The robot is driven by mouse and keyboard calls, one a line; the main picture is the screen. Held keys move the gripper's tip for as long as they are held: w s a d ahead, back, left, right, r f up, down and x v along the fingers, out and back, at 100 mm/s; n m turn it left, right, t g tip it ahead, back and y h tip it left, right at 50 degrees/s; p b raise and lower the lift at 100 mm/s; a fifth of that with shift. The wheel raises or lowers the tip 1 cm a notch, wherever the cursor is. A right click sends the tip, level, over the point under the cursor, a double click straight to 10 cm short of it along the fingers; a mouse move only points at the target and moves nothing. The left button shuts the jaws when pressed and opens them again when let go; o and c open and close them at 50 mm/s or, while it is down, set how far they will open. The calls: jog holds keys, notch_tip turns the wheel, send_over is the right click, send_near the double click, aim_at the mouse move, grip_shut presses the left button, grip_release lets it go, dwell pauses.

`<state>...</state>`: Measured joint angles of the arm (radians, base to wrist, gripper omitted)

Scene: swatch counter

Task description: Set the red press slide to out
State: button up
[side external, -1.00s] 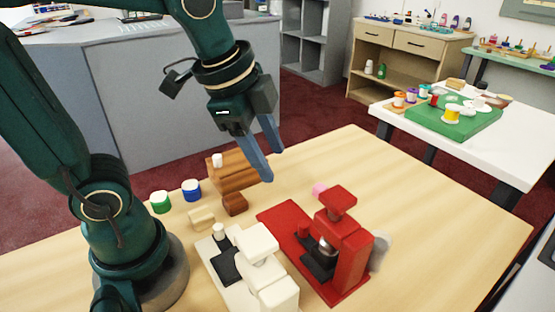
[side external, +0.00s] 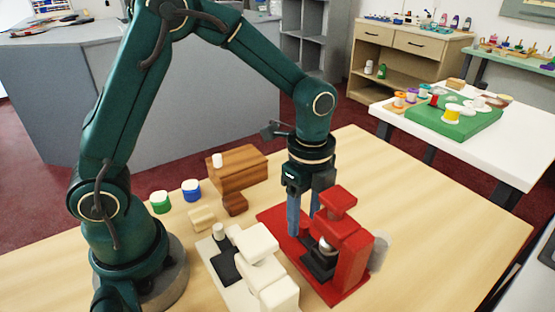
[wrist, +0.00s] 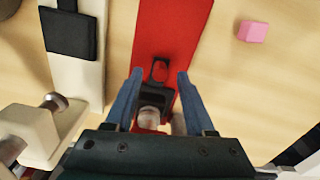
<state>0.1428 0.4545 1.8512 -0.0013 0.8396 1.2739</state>
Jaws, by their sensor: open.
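The red press (side external: 345,235) stands on a long red base plate (side external: 275,215) at the right of the table. Its black slide (side external: 318,268) sits close against the press column, partly under the head. My gripper (side external: 304,225) is open, pointing down over the plate just in front of the press head.
A white press (side external: 262,265) with a black slide plate (side external: 226,262) stands close on the left. A pink cube (wrist: 252,31) lies beside the red plate. The right side of the table is clear.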

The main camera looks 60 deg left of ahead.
jog(key=shift+f, duration=0.65)
jog(key=shift+c, duration=0.3)
grip_shut()
jog(key=shift+r, duration=0.1)
dwell(0.6)
